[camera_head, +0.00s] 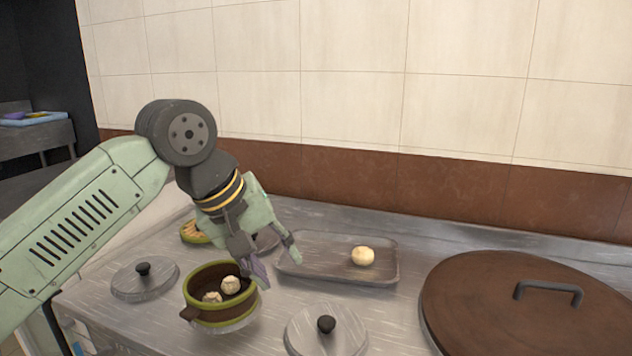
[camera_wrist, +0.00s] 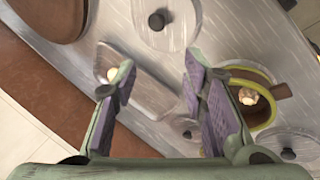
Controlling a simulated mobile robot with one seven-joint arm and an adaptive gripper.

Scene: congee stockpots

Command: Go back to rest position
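My gripper (camera_head: 278,258) is open and empty, held above the steel counter between a small pot and a grey tray. In the wrist view its two purple-padded fingers (camera_wrist: 158,88) stand wide apart with nothing between them. The brown pot with a green rim (camera_head: 205,302) holds pale round dumplings (camera_head: 231,284); it also shows in the wrist view (camera_wrist: 268,77), partly behind a finger. The grey tray (camera_head: 320,268) holds one pale bun (camera_head: 363,256).
A lid with a black knob (camera_head: 326,336) lies in front, another lid (camera_head: 144,278) lies left. A large brown lid with a handle (camera_head: 510,315) fills the right. A green-rimmed dish (camera_head: 192,236) sits behind my gripper. A tiled wall (camera_head: 350,70) stands behind the counter (camera_head: 455,233).

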